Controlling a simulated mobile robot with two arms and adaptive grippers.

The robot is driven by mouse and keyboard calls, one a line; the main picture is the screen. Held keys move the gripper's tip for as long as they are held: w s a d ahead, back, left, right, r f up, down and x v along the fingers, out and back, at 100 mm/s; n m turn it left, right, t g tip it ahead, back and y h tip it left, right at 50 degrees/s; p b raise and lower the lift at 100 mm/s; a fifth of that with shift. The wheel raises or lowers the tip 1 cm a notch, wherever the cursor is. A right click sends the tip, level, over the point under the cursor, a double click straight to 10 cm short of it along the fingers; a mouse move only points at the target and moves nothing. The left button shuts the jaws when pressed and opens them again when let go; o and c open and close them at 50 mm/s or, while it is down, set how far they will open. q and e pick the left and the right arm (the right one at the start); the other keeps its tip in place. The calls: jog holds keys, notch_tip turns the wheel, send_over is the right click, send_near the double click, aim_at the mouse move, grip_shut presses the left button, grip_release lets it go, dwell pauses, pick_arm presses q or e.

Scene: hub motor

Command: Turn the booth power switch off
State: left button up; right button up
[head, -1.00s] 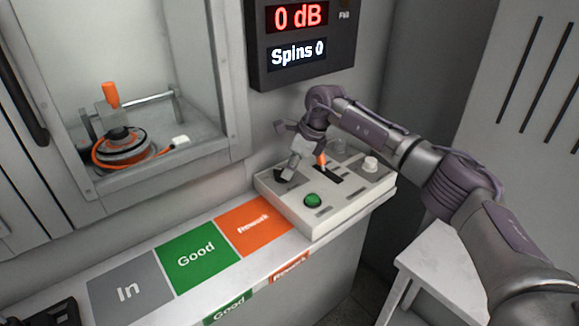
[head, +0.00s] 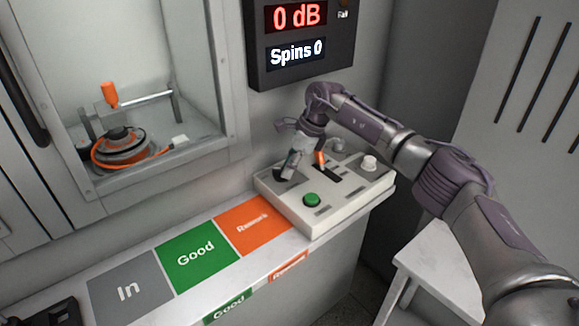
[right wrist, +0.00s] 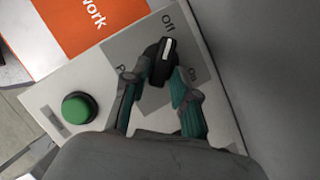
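The booth power switch is a black rotary knob with a white line (right wrist: 161,68) on a grey plate of the control box (right wrist: 75,75). The white line points towards the "Off" label; "On" is printed to the lower right. My right gripper (right wrist: 159,76) has one finger on each side of the knob, its tips close against it. In the head view my right gripper (head: 291,172) reaches down onto the left part of the control box (head: 325,222) and mostly hides the knob. My left gripper is not in view.
A green button (head: 312,200), an orange-tipped lever (head: 320,158) and a white knob (head: 370,163) are close by on the box. A display (head: 300,45) reads 0 dB and Spins 0. The motor (head: 122,147) sits in the booth at left.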

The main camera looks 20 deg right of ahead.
jog(key=shift+o, duration=0.6)
jog(key=shift+r, duration=0.15)
jog(key=v, duration=1.1)
jog(key=shift+r, duration=0.3)
jog(key=shift+d, duration=0.15)
